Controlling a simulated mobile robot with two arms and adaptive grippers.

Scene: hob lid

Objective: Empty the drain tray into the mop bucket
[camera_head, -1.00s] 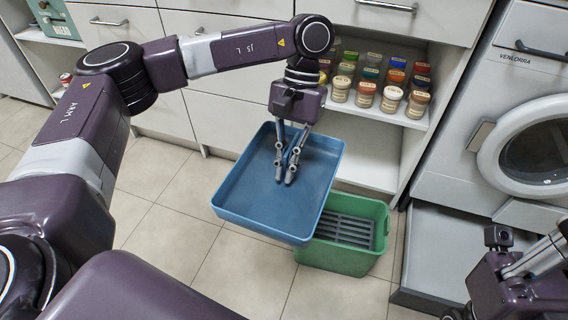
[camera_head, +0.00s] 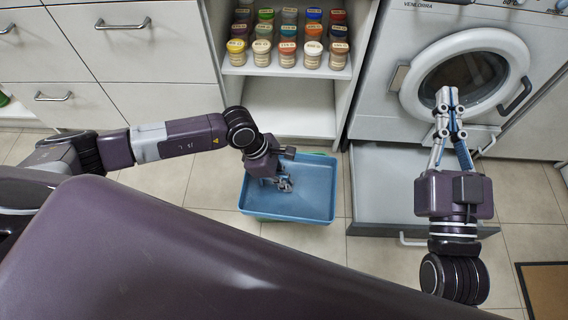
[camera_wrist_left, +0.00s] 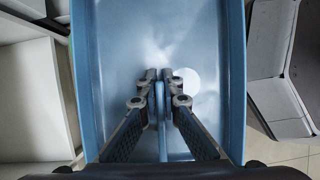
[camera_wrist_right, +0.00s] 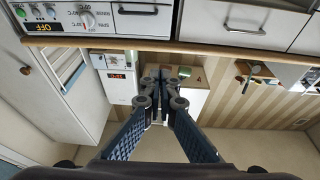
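The blue drain tray (camera_head: 318,207) is over the green mop bucket (camera_head: 322,154), of which only edges show past the tray. The tray looks about level in the head view. My left gripper (camera_head: 284,184) is inside the tray. In the left wrist view, my left gripper (camera_wrist_left: 159,76) is shut on the upright blue grip in the middle of the tray (camera_wrist_left: 110,60). A pale round spot shows on the tray floor there. My right gripper (camera_head: 447,98) is raised in front of the washing machine, fingertips together and empty; the right wrist view also shows it (camera_wrist_right: 165,72).
The washing machine (camera_head: 400,110) stands at the right, with a grey pull-out base (camera_head: 390,195) below it. A shelf with several spice jars (camera_head: 288,45) is behind the tray. White drawers (camera_head: 140,60) line the left. Tiled floor is open around the bucket.

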